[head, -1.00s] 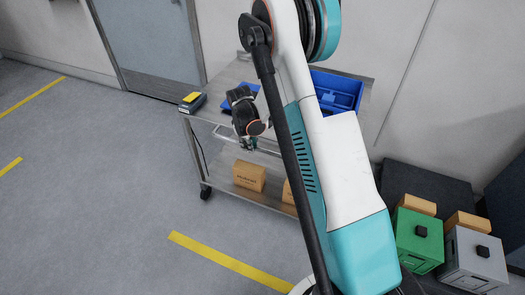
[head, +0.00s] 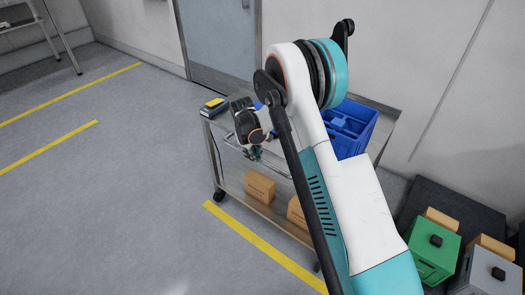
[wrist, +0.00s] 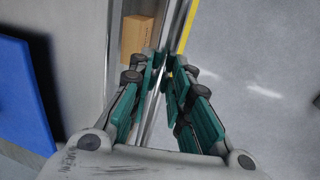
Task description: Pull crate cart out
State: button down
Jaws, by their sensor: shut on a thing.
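The crate cart (head: 268,211) is a grey metal trolley with two shelves and black casters. It stands near the wall, its front close to a yellow floor line. A blue crate (head: 350,129) sits on its top shelf, partly hidden by my arm. A metal handle bar (head: 283,169) runs along the cart's near side. My gripper (head: 255,153) is at this bar. In the wrist view my gripper's teal-padded fingers (wrist: 165,72) are closed around the bar, which runs between them. The exact contact is partly hidden.
A yellow-and-dark device (head: 213,105) lies at the top shelf's left corner. Cardboard boxes (head: 260,186) sit on the lower shelf. A green box (head: 433,250) and a grey box (head: 484,272) stand at the right. The floor at the left is open.

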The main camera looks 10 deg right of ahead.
jog(key=shift+s+a, duration=0.5)
jog(key=shift+a, duration=0.15)
jog(key=c, duration=1.5)
grip_release()
jog(key=shift+r, duration=0.1)
jog(key=r, duration=0.3)
jog(key=s+a+r, duration=0.1)
jog(key=r, duration=0.7)
jog(key=shift+s+a+r, duration=0.2)
jog(key=shift+a+r, duration=0.05)
jog(key=shift+a, duration=0.15)
jog(key=shift+r, duration=0.1)
